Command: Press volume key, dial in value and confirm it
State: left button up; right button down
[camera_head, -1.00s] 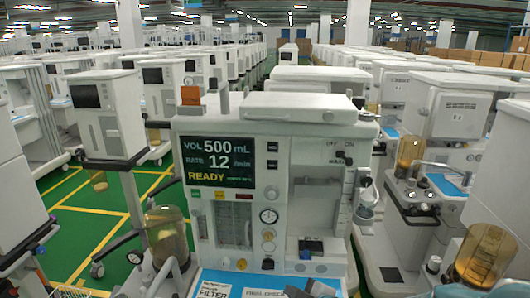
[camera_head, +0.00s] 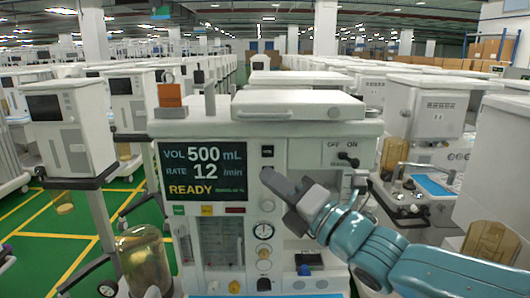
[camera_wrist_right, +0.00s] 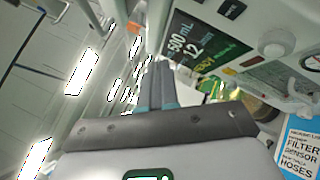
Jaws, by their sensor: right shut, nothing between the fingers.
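The anaesthesia cart's screen (camera_head: 203,172) reads VOL 500 mL, RATE 12 /min and READY; it also shows tilted in the wrist view (camera_wrist_right: 205,45). A small dark key (camera_head: 267,151) is right of the screen. A pale round knob (camera_head: 267,205) sits lower, partly beside the gripper. My right gripper (camera_head: 268,178) is shut and empty, its tips in front of the panel right of the screen; whether they touch it I cannot tell. The shut fingers show in the wrist view (camera_wrist_right: 157,80). My left gripper is out of view.
A round gauge (camera_head: 263,231) and a row of small coloured labels lie below the screen. An ON/OFF switch (camera_head: 348,158) is at the upper right. An amber canister (camera_head: 145,262) stands left of the cart. Other carts crowd both sides.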

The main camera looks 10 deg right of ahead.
aim_at(268, 151)
jog(key=w+p, duration=0.1)
jog(key=w, duration=0.1)
jog(key=w+d+p, duration=0.1)
jog(key=w+p, duration=0.1)
jog(key=w, duration=0.1)
jog(key=w+p, duration=0.2)
jog(key=w, duration=0.1)
jog(key=shift+w+d, duration=0.15)
jog(key=shift+d, duration=0.15)
jog(key=shift+w+d+f, duration=0.1)
jog(key=shift+w, duration=0.05)
jog(key=shift+s, duration=0.2)
jog(key=shift+w, duration=0.15)
dwell(0.3)
